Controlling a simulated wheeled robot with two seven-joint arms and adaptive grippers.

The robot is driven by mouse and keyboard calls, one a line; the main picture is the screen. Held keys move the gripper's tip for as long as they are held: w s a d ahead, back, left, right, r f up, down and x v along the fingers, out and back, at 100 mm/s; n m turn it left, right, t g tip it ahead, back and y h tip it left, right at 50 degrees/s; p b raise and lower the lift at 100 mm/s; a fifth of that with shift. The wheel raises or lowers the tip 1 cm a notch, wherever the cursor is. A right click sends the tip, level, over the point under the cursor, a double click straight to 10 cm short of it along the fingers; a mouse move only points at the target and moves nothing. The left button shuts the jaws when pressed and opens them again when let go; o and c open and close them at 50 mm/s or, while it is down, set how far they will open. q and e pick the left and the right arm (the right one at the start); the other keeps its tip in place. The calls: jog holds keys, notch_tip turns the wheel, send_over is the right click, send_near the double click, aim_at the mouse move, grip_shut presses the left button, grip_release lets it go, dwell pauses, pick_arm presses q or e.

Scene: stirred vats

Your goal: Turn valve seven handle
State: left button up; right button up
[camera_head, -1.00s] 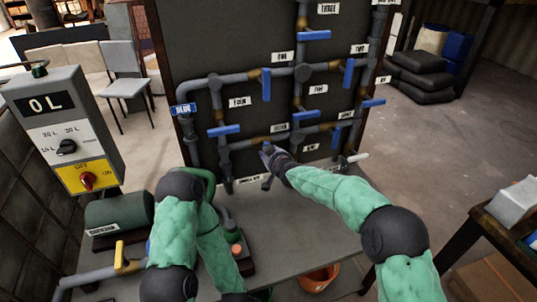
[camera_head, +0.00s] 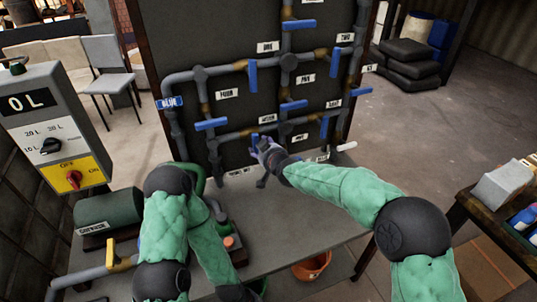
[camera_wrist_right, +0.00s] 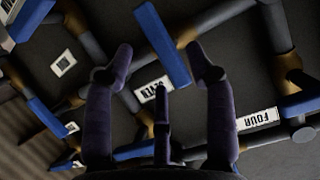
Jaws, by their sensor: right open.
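The valve seven handle (camera_wrist_right: 163,45) is a blue lever beside the label SEVEN (camera_wrist_right: 150,90) in the right wrist view. It runs slantwise through the gap between the two fingertips of my right gripper (camera_wrist_right: 160,58). The gripper is open. I cannot tell whether a finger touches the handle. In the head view my right gripper (camera_head: 262,146) is at the lower middle of the pipe panel, just under the SEVEN label (camera_head: 267,118), and mostly hides the handle there. My left arm is bent at the lower left, and its gripper is out of view.
Other blue handles stand close by, at the left pipe (camera_head: 211,124), above right (camera_head: 293,106) and upper middle (camera_head: 252,75). A control box (camera_head: 53,130) stands at the left. A grey bench (camera_head: 290,220) lies below the panel, with an orange bucket (camera_head: 312,267) beneath.

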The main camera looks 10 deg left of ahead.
jog(key=v, duration=0.6)
jog(key=shift+s+d, duration=0.3)
